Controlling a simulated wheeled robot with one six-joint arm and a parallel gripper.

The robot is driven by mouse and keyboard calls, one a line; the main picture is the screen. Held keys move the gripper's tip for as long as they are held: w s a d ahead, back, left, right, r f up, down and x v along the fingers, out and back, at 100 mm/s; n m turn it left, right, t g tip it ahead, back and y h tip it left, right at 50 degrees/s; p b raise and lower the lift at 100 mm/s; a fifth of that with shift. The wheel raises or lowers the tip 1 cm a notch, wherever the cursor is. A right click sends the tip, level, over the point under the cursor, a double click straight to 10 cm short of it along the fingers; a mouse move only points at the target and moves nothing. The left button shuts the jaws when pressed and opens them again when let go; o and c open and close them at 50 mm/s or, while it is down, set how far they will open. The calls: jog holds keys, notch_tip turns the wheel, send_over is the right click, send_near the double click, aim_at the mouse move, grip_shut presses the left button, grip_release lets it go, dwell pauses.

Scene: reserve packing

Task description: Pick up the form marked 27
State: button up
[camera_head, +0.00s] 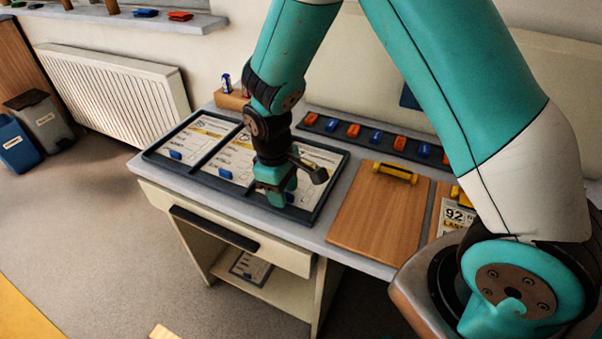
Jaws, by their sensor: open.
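A dark tray (183,166) with three compartments lies on the desk. A white form with a blue block on it lies in the left compartment (205,130), another in the middle one (237,160). A third form (318,158) lies in the right compartment, largely hidden behind my gripper. The print on these forms is too small to read, so I cannot tell which is marked 27. My gripper (277,198) points down over the right compartment, open. Whether it touches the form there, I cannot tell.
A bare wooden clipboard (375,215) lies right of the tray; beside it is a sheet reading 92 (456,215). A rack of red and blue blocks (329,124) runs behind. Another form (250,267) lies on the shelf below. Open floor lies left.

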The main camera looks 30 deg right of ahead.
jog(key=shift+f, duration=0.1)
jog(key=shift+c, duration=0.4)
grip_shut()
